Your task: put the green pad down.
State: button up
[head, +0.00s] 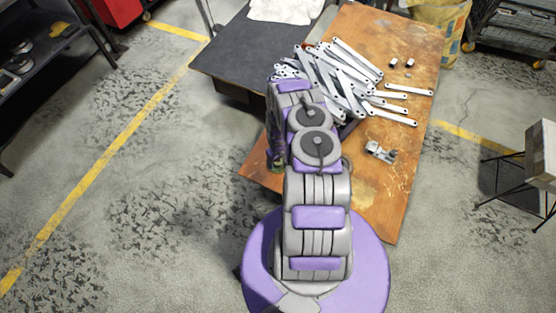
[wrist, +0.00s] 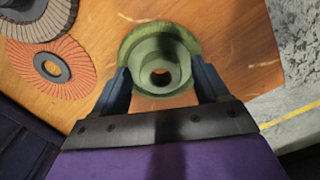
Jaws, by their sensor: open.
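The green pad (wrist: 148,48) is a round green disc with a raised hub and a dark centre hole. In the wrist view it rests on the brown wooden table (wrist: 235,40), near its edge. My gripper (wrist: 160,68) is open, with one finger on each side of the hub. I cannot tell whether either finger touches it. In the head view my arm hides most of this spot; only a small bit of green shows beside it.
An orange abrasive disc (wrist: 75,65) and a grey-brown flap disc (wrist: 42,18) lie left of the pad. A pile of galvanized brackets (head: 350,75) covers the table's far part. A metal fitting (head: 380,151) lies on the right. The table's near right part is clear.

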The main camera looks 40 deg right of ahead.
notch_tip(320, 180, up, 30)
jog(key=w+a+r+p, duration=0.1)
jog(key=w+a+p, duration=0.1)
jog(key=p, duration=0.3)
jog(key=s+a+r+g+h, duration=0.15)
jog(key=a+r, duration=0.25)
jog(key=r, duration=0.5)
jog(key=s+a+r+y, duration=0.15)
jog(key=a+r, duration=0.25)
jog(key=r, duration=0.5)
jog(key=s+a+r, duration=1.1)
jog(key=s+r, duration=0.1)
jog(key=s+a+r, duration=0.2)
jog(key=s+a, duration=0.1)
jog(key=s, duration=0.3)
jog(key=s+a+r+n, duration=0.1)
jog(key=s+a+r, duration=0.1)
jog(key=s, duration=0.5)
jog(key=shift+s+a+r+n, duration=0.3)
jog(key=shift+a, duration=0.1)
jog(key=shift+d, duration=0.15)
